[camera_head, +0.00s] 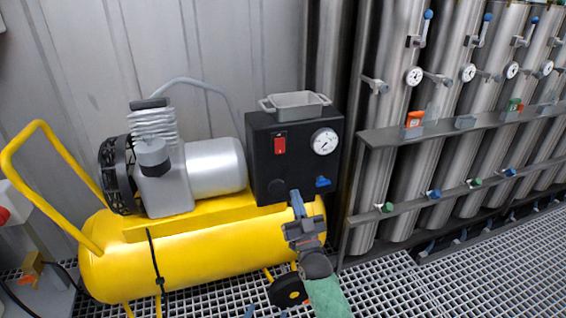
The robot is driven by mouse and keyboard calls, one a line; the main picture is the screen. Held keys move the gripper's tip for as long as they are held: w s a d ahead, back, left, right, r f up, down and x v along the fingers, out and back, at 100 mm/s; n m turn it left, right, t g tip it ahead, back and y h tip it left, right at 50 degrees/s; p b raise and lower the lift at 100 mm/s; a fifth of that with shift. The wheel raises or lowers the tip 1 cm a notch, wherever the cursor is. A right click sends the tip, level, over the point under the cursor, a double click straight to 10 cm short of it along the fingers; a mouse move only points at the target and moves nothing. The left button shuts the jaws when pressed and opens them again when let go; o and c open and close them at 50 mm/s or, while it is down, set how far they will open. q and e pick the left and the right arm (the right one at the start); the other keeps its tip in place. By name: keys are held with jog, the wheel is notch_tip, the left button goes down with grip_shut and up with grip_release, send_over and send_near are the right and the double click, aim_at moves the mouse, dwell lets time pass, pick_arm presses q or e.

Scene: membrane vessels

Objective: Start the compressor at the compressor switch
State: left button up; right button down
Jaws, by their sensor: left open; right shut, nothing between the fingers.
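The compressor switch (280,145) is a red rocker on the front of a black control box (262,178) at the right end of the yellow compressor (190,252). Nothing covers the switch. My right gripper (296,194) reaches up from below, shut and empty. Its tips are in front of the box's lower edge, below and slightly right of the switch, and appear apart from it. Whether they touch the box I cannot tell. My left gripper (266,312) shows only as blue fingertips at the bottom edge, open and empty, well below the switch.
A round gauge (324,141) and a blue valve (323,182) are on the box right of the switch. A grey tray (296,101) sits on top. Steel vessels (420,190) with a shelf stand at right. Grating (380,285) covers the floor.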

send_near(279, 149)
notch_tip(279, 149, up, 4)
jog(key=shift+w+a+f+b, duration=0.1)
jog(key=shift+w+a+b, duration=0.15)
jog(key=shift+w, duration=0.85)
jog(key=shift+w+a+f+b, duration=0.15)
jog(key=shift+w+a, duration=0.2)
jog(key=shift+w, duration=0.75)
pick_arm(q)
notch_tip(279, 149, up, 8)
jog(key=t, duration=0.3)
jog(key=shift+a+r, duration=0.25)
jog(key=shift+s, duration=0.1)
